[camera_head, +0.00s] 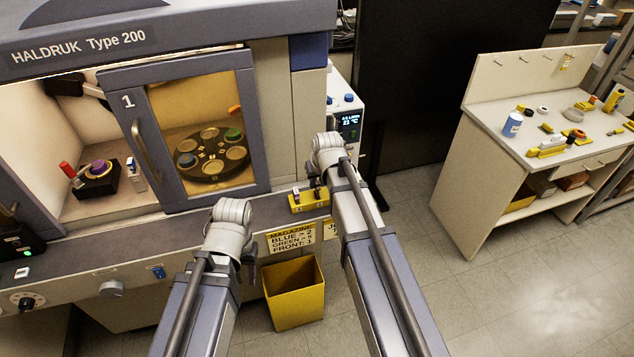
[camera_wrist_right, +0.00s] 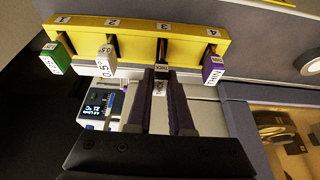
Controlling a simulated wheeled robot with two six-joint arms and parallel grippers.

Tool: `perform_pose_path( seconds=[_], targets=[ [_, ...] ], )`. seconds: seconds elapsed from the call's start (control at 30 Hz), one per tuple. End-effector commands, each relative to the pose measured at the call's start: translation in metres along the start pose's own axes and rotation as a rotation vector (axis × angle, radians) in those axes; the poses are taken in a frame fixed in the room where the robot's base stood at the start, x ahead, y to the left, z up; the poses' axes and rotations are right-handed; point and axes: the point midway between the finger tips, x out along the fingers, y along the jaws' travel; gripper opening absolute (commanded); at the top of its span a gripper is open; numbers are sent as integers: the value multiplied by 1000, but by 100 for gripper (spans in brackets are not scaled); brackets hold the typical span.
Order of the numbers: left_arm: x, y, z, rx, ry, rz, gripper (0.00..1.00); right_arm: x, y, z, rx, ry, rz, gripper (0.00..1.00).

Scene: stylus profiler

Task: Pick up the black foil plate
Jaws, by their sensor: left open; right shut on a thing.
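In the right wrist view, a yellow rack (camera_wrist_right: 180,37) has slots numbered 1 to 4. The black foil plate (camera_wrist_right: 162,72) is at slot 3, with a small white label on it. My right gripper (camera_wrist_right: 161,92) is shut on this plate, one dark finger on each side. The plate looks still in line with its slot; whether it has lifted at all I cannot tell. In the head view the rack (camera_head: 309,203) stands on the machine's front ledge, partly hidden by my right arm. My left arm shows there, but its gripper is hidden.
A green plate (camera_wrist_right: 55,58), a white plate (camera_wrist_right: 106,58) and a purple plate (camera_wrist_right: 213,68) sit in slots 1, 2 and 4. A yellow bin (camera_head: 294,292) stands on the floor below. The cabinet door (camera_head: 183,130) hangs beside the open chamber. A side bench (camera_head: 545,105) is at the right.

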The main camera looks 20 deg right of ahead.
Motion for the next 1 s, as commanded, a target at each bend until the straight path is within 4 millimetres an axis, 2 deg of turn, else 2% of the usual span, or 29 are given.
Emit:
perform_pose_path(
  seconds=[0.03,0.3,0.43,0.57,0.83,0.87,1.0],
  targets=[
    [-14,-1,1,0,0,0,50,-13,0,-5,0,0,0,0],
    [-57,-5,3,1,0,0,50,-53,0,-22,0,0,0,0],
    [-72,-7,4,2,0,0,50,-67,0,-28,0,0,0,0],
    [-79,-8,5,2,0,0,50,-73,0,-30,0,0,0,0],
    [-78,-7,5,2,0,0,50,-72,0,-30,0,0,0,0],
    [-78,-7,5,2,0,0,50,-72,0,-30,0,0,0,18],
    [-78,-7,5,2,0,0,50,-72,0,-30,0,0,0,2]
  ],
)
